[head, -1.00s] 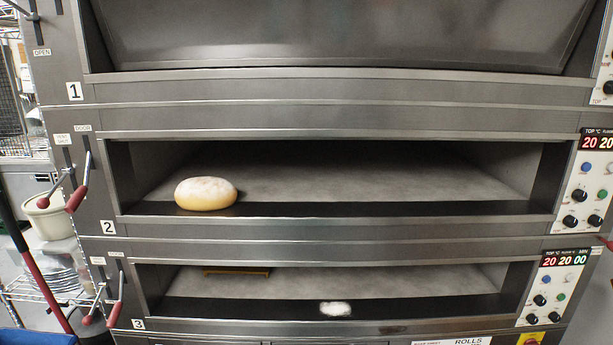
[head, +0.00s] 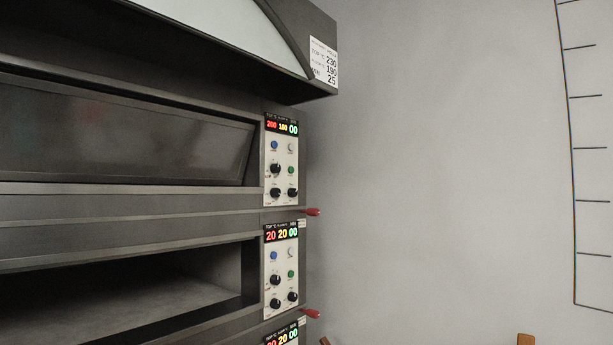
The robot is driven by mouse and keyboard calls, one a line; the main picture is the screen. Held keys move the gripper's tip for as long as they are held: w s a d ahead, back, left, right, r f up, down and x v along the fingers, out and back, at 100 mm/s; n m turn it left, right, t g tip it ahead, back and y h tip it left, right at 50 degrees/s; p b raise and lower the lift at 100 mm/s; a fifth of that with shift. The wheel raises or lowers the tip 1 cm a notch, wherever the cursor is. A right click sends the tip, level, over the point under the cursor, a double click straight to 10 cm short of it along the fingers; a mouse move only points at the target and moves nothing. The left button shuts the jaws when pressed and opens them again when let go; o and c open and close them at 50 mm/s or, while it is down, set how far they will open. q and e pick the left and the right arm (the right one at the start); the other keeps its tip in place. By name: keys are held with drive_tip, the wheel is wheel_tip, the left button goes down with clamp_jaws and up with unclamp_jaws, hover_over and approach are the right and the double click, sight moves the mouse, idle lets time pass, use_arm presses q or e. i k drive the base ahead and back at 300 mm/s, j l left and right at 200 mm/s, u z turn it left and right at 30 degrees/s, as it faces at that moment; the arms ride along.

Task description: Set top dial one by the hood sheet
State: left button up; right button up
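The hood sheet (head: 324,65) is a white paper on the hood's right end, listing what looks like TOP 230, a second value of 190 and MIN 25. The top deck's control panel (head: 282,160) is below it. Its display (head: 282,126) reads 200 in red, 180 in yellow and 00 in green. The panel carries a black upper dial (head: 275,169) and two black lower dials, left (head: 275,193) and right (head: 292,192). Their labels are too small to read, so I cannot tell which is the top dial. Neither gripper is recognisable in view.
The second deck's panel (head: 281,270) shows 20 20 00; a third panel (head: 282,336) is cut off below. Red handle ends (head: 312,212) stick out beside the panels. The top deck door (head: 120,130) is shut; the second deck is open.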

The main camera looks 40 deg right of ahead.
sight(275, 193)
drive_tip(key=z, duration=1.35)
drive_tip(key=l+u, duration=0.1)
drive_tip(key=l, duration=0.95)
drive_tip(key=k, duration=0.1)
